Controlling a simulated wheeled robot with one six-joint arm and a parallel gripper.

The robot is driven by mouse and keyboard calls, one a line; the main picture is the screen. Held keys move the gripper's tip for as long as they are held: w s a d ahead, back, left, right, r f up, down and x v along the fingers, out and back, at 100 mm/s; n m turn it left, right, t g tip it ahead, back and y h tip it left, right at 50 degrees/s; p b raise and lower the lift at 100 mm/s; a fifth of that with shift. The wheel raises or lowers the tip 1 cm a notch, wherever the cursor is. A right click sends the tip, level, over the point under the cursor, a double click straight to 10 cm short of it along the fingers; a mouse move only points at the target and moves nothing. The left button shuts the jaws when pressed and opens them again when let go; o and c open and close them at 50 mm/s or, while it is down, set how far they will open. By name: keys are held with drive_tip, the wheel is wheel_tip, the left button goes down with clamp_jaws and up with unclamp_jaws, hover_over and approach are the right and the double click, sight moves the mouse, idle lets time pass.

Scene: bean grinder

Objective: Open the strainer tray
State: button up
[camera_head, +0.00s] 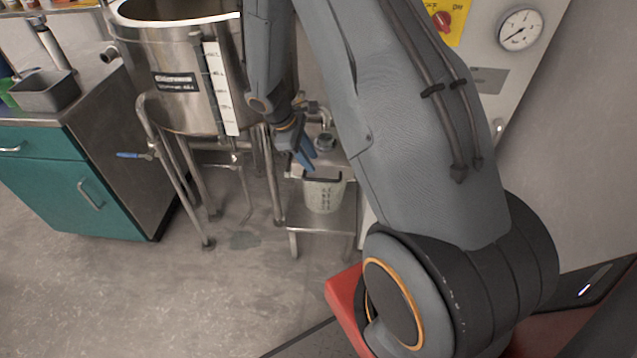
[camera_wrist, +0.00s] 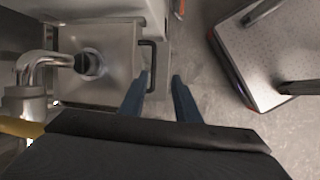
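The strainer tray (camera_head: 322,195) is a pale box with a perforated front, low on a metal stand in the head view. Its dark bar handle (camera_head: 322,177) sits at its top front edge. The handle also shows in the wrist view (camera_wrist: 152,62), at the right side of a square metal top. My gripper (camera_head: 306,162) has blue fingers and is just above and left of the handle in the head view. In the wrist view my gripper (camera_wrist: 160,82) is open and empty, and the handle lies just beyond the left fingertip. I see no contact with the handle.
A large steel pot (camera_head: 175,70) on a tubular frame stands to the left. A teal cabinet (camera_head: 75,180) is at far left. The floor (camera_head: 190,290) in front is clear.

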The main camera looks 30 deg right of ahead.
sight(321, 181)
drive_tip(key=shift+n, duration=0.5)
drive_tip(key=shift+w+x, duration=0.3)
drive_tip(key=shift+x, duration=1.55)
drive_tip(key=shift+w+x, duration=0.25)
drive_tip(key=shift+x, duration=1.6)
drive_tip(key=shift+w+x, duration=0.3)
drive_tip(key=shift+x, duration=1.55)
clamp_jaws()
